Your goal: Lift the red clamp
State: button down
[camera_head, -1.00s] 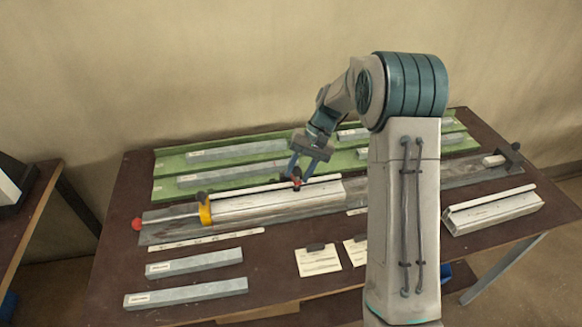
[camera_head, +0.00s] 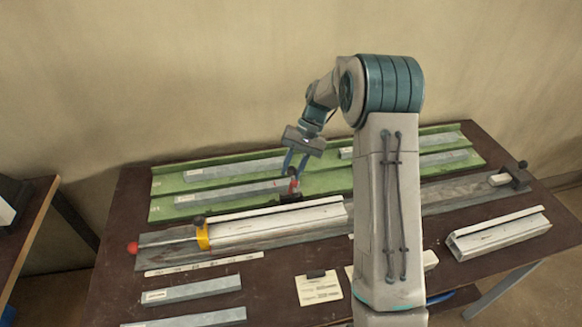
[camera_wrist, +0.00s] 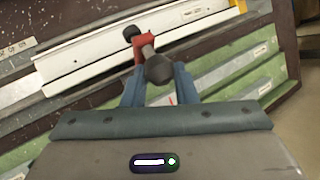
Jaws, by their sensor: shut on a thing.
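The red clamp (camera_head: 294,186) has a red body, a dark handle and a black foot. It is at the far edge of the long white profile (camera_head: 270,222), near the profile's right part. My gripper (camera_head: 292,172) points down from behind the profile, with its blue fingers shut on the clamp's dark handle. In the wrist view the red clamp (camera_wrist: 144,42) shows beyond the fingers, its dark handle between them at my gripper (camera_wrist: 157,80). The clamp looks slightly above the profile; I cannot tell whether its foot touches anything.
A green tray (camera_head: 335,178) with several grey bars lies behind the profile. A yellow collar (camera_head: 203,236) and a rod with a red ball (camera_head: 132,248) are at the profile's left end. Another white profile (camera_head: 498,234) lies at right. Paper cards (camera_head: 319,290) lie in front.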

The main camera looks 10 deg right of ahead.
jog(key=shift+w+a, duration=0.2)
jog(key=shift+a, duration=0.15)
jog(key=shift+s+f, duration=0.1)
dwell(0.9)
jog(key=c, duration=1.4)
grip_release()
jog(key=o, duration=0.3)
jog(key=shift+a, duration=0.2)
jog(key=shift+d, duration=0.35)
jog(key=v, duration=0.4)
jog(key=b+v, duration=0.1)
jog(key=v, duration=0.8)
jog(key=shift+w+r+b, duration=0.25)
jog(key=shift+w+b, duration=0.1)
jog(key=shift+w, duration=0.1)
